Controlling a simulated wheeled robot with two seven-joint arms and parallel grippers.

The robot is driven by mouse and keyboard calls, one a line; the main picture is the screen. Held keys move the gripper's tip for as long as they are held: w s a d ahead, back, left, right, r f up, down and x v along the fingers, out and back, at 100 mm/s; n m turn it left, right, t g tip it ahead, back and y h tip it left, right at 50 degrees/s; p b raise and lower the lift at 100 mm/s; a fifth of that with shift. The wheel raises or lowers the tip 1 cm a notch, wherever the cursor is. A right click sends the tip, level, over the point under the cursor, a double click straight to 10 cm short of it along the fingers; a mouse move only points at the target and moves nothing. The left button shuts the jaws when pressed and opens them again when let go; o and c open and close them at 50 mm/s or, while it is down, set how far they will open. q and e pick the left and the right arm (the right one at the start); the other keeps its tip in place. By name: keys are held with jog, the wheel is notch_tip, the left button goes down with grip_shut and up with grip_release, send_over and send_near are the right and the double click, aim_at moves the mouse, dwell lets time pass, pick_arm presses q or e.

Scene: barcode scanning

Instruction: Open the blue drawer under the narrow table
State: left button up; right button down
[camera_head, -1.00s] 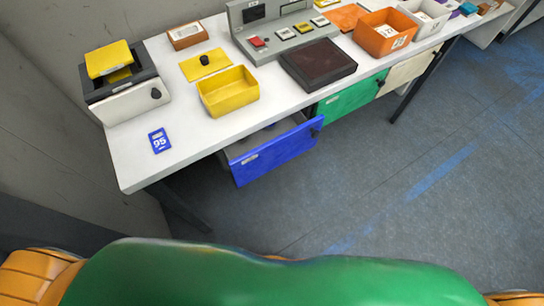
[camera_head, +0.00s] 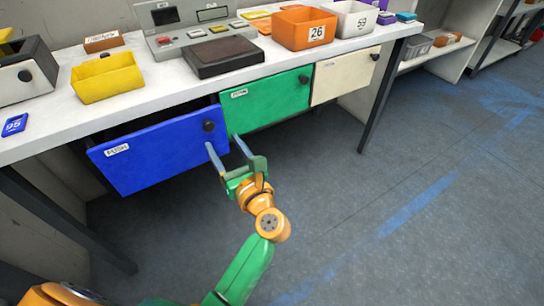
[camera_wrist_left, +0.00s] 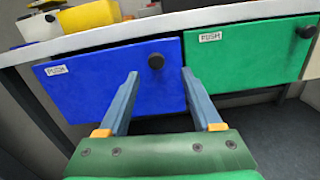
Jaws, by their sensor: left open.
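The blue drawer (camera_head: 155,158) hangs under the narrow white table (camera_head: 150,100) and stands partly out, with a dark gap above its front. Its front bears a PUSH label and a black round knob (camera_head: 208,126) near the right edge. My left gripper (camera_head: 224,142) is open and empty, its fingers pointing at the drawer's right edge, just below and right of the knob in the head view. In the left wrist view the blue front (camera_wrist_left: 105,85) fills the left half, and the knob (camera_wrist_left: 155,61) appears between and slightly above the fingertips (camera_wrist_left: 160,73), apart from them.
A green drawer (camera_head: 265,100) and a cream drawer (camera_head: 345,75) sit to the right, flush beside each other. A yellow bin (camera_head: 108,82), a dark brown block (camera_head: 222,56) and an orange bin (camera_head: 303,30) stand on the tabletop. A dark table leg (camera_head: 377,95) stands right; floor in front is clear.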

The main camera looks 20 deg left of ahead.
aim_at(210, 128)
pick_arm(q)
jog(key=shift+n+g, duration=0.4)
jog(key=shift+n, duration=0.2)
jog(key=x, duration=0.7)
jog(key=shift+a+f, duration=0.1)
jog(key=shift+a, duration=0.3)
grip_shut()
